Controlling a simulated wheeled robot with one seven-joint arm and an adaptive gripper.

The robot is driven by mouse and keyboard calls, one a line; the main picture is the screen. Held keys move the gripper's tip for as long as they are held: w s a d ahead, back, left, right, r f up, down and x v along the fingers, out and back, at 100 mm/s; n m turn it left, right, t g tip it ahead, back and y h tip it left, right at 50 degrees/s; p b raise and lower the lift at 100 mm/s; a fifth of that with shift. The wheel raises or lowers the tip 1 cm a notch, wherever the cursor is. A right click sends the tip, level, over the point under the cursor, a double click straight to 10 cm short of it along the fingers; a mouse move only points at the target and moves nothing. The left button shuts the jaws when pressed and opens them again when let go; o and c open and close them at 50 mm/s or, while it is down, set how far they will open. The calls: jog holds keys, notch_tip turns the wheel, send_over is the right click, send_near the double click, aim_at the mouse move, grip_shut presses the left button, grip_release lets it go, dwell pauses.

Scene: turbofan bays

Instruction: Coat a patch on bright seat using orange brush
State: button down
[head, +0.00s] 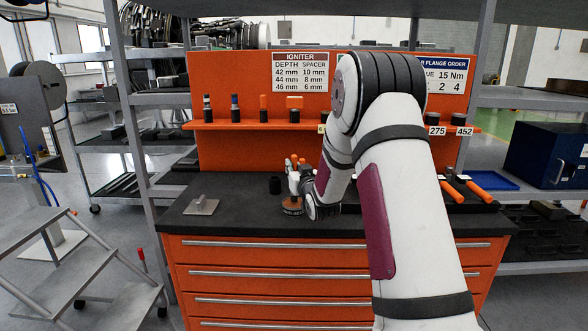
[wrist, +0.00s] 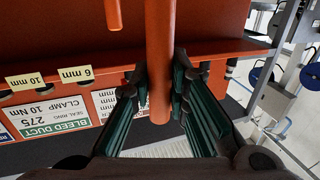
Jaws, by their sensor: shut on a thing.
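In the wrist view my gripper (wrist: 160,72) is shut on an orange cylindrical handle (wrist: 160,40), which runs up and down the picture between the two dark green fingers. I take this handle to be the orange brush; its bristles cannot be made out. In the head view my arm hides most of the gripper, which is low over the bench near a round piece (head: 292,208) with an orange-brown edge. I cannot tell whether the brush touches anything. A light metal plate (head: 200,206) with a small upright knob lies at the bench's left; I cannot tell which thing is the bright seat.
The dark bench top (head: 240,222) stands over orange drawers. A small black cup (head: 275,185) is beside the gripper. An orange shelf (head: 255,124) at the back holds several upright tools. Orange-handled pliers (head: 475,190) and a blue tray (head: 490,181) are at the right.

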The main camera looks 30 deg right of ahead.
aim_at(294, 155)
jog(key=shift+f+b, duration=0.45)
jog(key=shift+f, duration=0.2)
dwell(1.7)
jog(key=shift+r+p, duration=1.25)
jog(key=shift+r, duration=2.45)
